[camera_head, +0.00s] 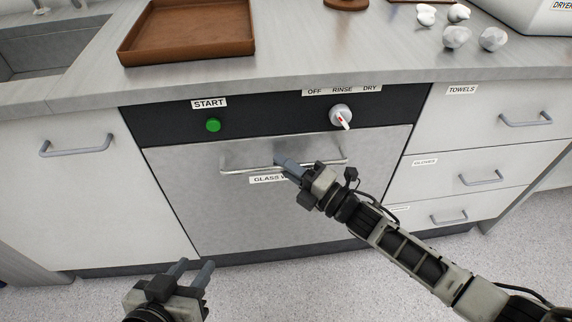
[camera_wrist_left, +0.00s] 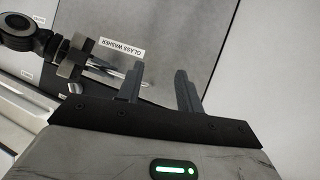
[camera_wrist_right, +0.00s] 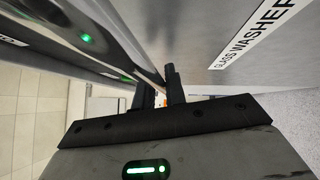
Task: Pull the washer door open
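The washer door (camera_head: 280,205) is a brushed steel panel below a black control strip. It looks closed and flush with the cabinet front in the head view. Its horizontal bar handle (camera_head: 240,169) runs across the upper part. My right gripper (camera_head: 287,161) is at the middle of this bar, its fingers close together with the bar appearing to pass between them. The right wrist view shows these fingers (camera_wrist_right: 160,90) beside the door face. The fingers hide part of the bar and the "GLASS WASHER" label (camera_head: 263,180). My left gripper (camera_head: 190,272) is open and empty, low in front of the washer.
The control strip has a green start button (camera_head: 213,125) and a white dial (camera_head: 341,115). Drawers (camera_head: 470,140) stand to the right and a cabinet door (camera_head: 80,190) to the left. A brown tray (camera_head: 185,50) lies on the counter. The floor (camera_head: 80,300) in front looks clear.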

